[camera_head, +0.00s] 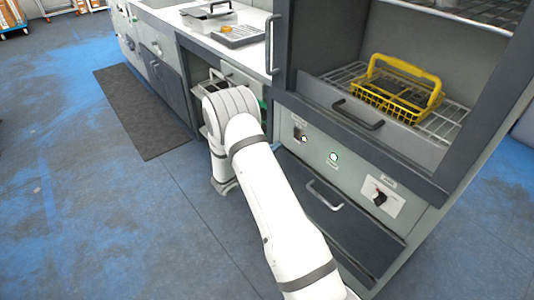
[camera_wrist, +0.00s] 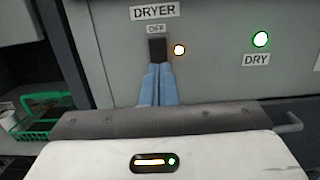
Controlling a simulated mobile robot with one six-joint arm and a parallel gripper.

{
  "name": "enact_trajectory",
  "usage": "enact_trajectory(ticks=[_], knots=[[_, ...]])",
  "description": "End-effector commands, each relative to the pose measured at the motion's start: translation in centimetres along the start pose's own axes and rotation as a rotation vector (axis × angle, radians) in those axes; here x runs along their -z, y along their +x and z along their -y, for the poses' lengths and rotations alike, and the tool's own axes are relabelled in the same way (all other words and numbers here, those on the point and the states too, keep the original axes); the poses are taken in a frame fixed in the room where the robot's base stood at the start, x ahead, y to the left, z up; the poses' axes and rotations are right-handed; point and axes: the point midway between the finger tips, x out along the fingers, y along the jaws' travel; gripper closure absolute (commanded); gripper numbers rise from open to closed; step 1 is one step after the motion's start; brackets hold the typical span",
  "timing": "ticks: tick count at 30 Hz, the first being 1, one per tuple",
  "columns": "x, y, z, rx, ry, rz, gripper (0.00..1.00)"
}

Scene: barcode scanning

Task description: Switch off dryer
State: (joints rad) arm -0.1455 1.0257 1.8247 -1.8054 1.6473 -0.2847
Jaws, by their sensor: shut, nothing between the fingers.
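The dryer panel (camera_wrist: 215,70) fills the wrist view, with a DRYER label above a dark switch (camera_wrist: 157,49) and an OFF label. A green-rimmed light (camera_wrist: 261,39) glows above a DRY label. My gripper (camera_wrist: 158,67) is shut and empty, its blue fingertips at the lower edge of the switch; I cannot tell whether they touch it. In the head view the panel light (camera_head: 304,138) and green light (camera_head: 333,157) show on the dryer front, while my arm hides my fingers.
A yellow basket (camera_head: 396,88) sits on a wire rack in the open dryer. A knob (camera_head: 379,198) is at the panel's right. A green basket (camera_wrist: 50,125) stands left.

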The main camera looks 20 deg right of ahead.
Motion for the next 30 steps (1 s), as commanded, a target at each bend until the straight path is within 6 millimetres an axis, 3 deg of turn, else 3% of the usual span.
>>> enact_trajectory(ticks=[6,12,30], knots=[[0.0,4.5,0.1,0.004,0.001,0.000,1.00],[0.0,6.8,0.1,0.002,-0.002,-0.001,1.00],[-0.3,6.9,-0.5,-0.012,0.001,-0.022,1.00]])
